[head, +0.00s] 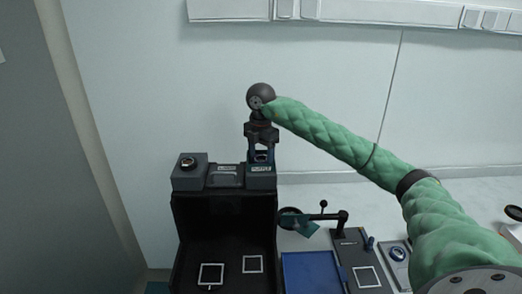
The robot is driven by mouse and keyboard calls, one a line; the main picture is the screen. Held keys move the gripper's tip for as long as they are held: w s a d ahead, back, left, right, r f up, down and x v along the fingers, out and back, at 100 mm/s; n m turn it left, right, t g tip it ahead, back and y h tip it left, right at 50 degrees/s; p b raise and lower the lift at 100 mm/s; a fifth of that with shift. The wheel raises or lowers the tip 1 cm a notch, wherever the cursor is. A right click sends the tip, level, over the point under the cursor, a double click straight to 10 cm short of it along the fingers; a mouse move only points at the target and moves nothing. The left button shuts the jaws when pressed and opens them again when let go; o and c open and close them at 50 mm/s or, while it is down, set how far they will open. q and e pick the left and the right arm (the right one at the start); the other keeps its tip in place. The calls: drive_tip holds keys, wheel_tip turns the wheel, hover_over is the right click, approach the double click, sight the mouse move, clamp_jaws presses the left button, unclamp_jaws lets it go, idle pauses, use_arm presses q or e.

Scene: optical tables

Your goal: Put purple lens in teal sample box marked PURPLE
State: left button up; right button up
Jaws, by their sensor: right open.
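My right gripper (262,155) points down, with its two fingers apart, over the sample box at the right end of a row (261,171). A small round dark piece with a paler rim (262,157) shows between the fingers, at the box top. It may be the purple lens, but its colour is not clear. I cannot tell whether the fingers touch it. My left gripper is out of view.
A grey box with a round ringed piece (188,163) and a middle box (224,176) stand left of it. Below is a black open-fronted case (222,225).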

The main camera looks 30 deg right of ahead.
sight(261, 158)
drive_tip(key=shift+r+b, duration=0.3)
drive_tip(key=shift+r, duration=0.1)
wheel_tip(261, 158, up, 2)
drive_tip(key=shift+r+b, duration=0.1)
drive_tip(key=shift+b, duration=0.3)
wheel_tip(261, 158, up, 2)
drive_tip(key=shift+r, duration=0.1)
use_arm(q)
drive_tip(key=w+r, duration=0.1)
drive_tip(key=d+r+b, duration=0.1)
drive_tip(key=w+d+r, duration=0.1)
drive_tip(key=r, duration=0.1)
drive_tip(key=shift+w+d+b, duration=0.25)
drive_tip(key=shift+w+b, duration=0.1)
use_arm(e)
wheel_tip(261, 158, up, 7)
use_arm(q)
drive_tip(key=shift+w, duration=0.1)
